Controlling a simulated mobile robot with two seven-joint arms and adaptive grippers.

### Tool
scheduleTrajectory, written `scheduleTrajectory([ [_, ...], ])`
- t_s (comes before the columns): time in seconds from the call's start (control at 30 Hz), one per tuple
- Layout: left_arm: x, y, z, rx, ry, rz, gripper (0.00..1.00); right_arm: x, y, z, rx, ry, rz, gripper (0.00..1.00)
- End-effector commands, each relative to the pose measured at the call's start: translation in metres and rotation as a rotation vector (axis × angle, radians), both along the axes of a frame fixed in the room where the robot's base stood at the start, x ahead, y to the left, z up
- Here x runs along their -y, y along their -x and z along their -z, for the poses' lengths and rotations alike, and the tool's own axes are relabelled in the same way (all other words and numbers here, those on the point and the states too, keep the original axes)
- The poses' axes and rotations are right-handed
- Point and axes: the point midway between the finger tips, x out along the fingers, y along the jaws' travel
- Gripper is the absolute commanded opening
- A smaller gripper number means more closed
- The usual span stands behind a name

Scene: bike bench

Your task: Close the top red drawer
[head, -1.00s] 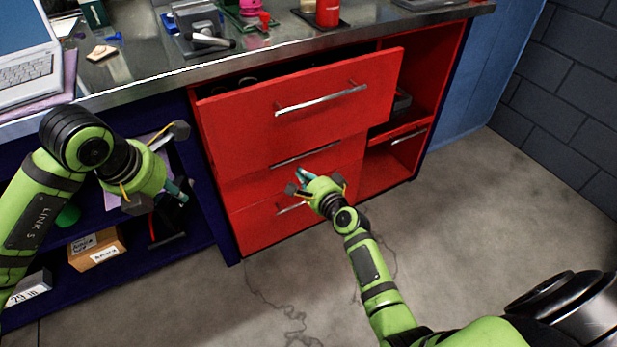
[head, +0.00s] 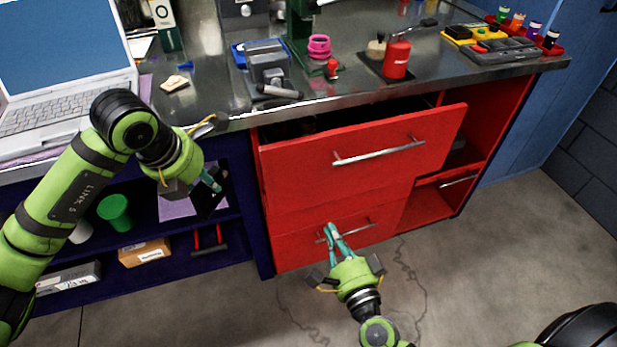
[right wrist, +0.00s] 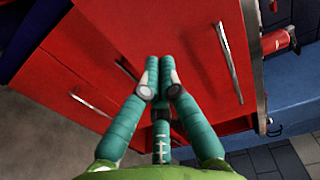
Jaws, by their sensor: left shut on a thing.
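The top red drawer (head: 365,152) stands pulled out from the bench, with a dark opening behind its front and a silver bar handle (head: 380,153). My right gripper (head: 332,232) is in front of the lower drawers, below the top drawer's front. In the right wrist view its teal fingers (right wrist: 160,76) are closed together at the tips, with nothing visible between them and red fronts beyond. My left gripper (head: 212,180) is left of the drawers, before the shelf. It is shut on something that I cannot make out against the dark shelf.
A lower drawer handle (head: 350,228) is close by the right fingers. The metal benchtop (head: 215,90) carries a laptop (head: 62,68), a red container (head: 396,60) and tools. The left shelf holds a cardboard box (head: 144,252) and a green cup (head: 115,212). The floor in front is open.

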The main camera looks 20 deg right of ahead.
Motion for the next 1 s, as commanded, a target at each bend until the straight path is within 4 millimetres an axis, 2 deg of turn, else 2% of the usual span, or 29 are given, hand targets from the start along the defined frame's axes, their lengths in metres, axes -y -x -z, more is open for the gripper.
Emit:
scheduleTrajectory([
  [0.27,0.000,0.000,-0.009,0.001,0.001,0.000,0.00,-0.002,-0.050,-0.003,0.005,-0.002,0.002,0.00],
  [0.4,0.000,0.000,-0.010,0.001,0.001,0.000,0.00,-0.003,-0.081,-0.002,0.004,-0.001,0.001,0.00],
  [0.6,0.000,0.000,-0.009,0.001,0.001,0.000,0.00,-0.004,-0.116,0.000,0.003,0.000,0.000,0.00],
  [0.8,0.000,0.000,-0.008,0.002,0.001,0.000,0.00,-0.005,-0.133,0.000,0.001,0.000,-0.001,0.00],
  [1.0,0.000,0.000,-0.008,0.002,0.001,0.000,0.00,-0.005,-0.136,0.000,0.001,0.000,-0.001,0.00],
])
